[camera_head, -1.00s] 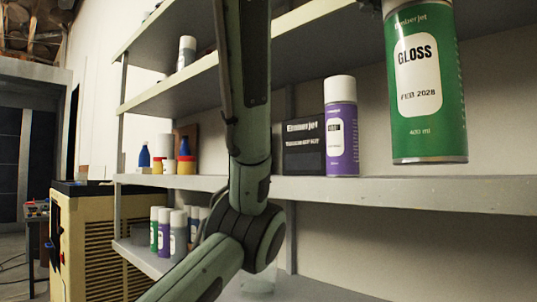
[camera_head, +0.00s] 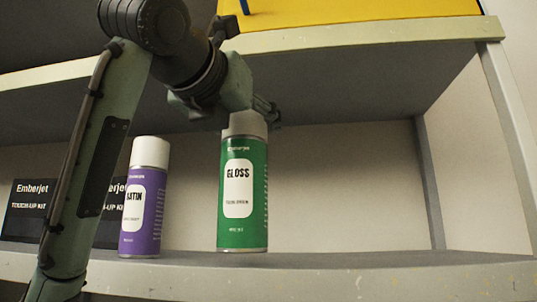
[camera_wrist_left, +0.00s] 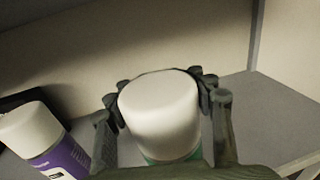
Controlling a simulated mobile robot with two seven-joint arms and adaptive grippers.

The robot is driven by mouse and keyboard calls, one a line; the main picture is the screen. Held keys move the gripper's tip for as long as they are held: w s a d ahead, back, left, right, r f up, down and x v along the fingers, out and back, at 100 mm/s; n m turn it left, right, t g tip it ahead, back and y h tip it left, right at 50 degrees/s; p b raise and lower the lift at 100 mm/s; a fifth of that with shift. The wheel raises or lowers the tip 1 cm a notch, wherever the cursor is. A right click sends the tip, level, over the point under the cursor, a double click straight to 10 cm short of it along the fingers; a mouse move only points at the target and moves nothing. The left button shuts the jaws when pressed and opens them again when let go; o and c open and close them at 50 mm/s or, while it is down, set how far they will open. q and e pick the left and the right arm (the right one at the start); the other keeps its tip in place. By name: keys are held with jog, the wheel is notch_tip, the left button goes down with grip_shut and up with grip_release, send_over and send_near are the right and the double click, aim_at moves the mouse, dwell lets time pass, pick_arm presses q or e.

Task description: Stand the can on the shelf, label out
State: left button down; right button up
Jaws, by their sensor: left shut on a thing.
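The green can (camera_head: 243,205), labelled GLOSS, is upright at the shelf (camera_head: 330,262), with its white label facing out. Its base appears at the shelf surface; I cannot tell whether it touches. My left gripper (camera_head: 250,115) comes from above and is shut on the can's cap. In the left wrist view the fingers (camera_wrist_left: 160,100) lie around the white cap (camera_wrist_left: 160,110), and little of the green body shows. My right gripper is not in view.
A purple SATIN can (camera_head: 142,212) stands to the left, apart from the green can. Black Emberjet boxes (camera_head: 24,212) are farther left, partly behind my arm. The shelf is clear to the right, up to a post (camera_head: 430,185). An upper shelf (camera_head: 370,38) holds a yellow thing (camera_head: 350,14).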

pick_arm(q)
jog(key=f+x, duration=0.1)
jog(key=x, duration=0.8)
jog(key=shift+w+p, duration=0.2)
jog(key=shift+p, duration=0.1)
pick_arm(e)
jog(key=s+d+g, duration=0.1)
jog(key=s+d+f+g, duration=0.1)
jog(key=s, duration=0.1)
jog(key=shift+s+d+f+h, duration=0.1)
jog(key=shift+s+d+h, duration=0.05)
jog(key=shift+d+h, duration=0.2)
pick_arm(q)
jog(key=shift+d+f, duration=0.1)
jog(key=shift+f, duration=0.1)
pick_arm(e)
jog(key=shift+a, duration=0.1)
pick_arm(q)
jog(key=shift+f, duration=0.1)
jog(key=c, duration=0.6)
grip_release()
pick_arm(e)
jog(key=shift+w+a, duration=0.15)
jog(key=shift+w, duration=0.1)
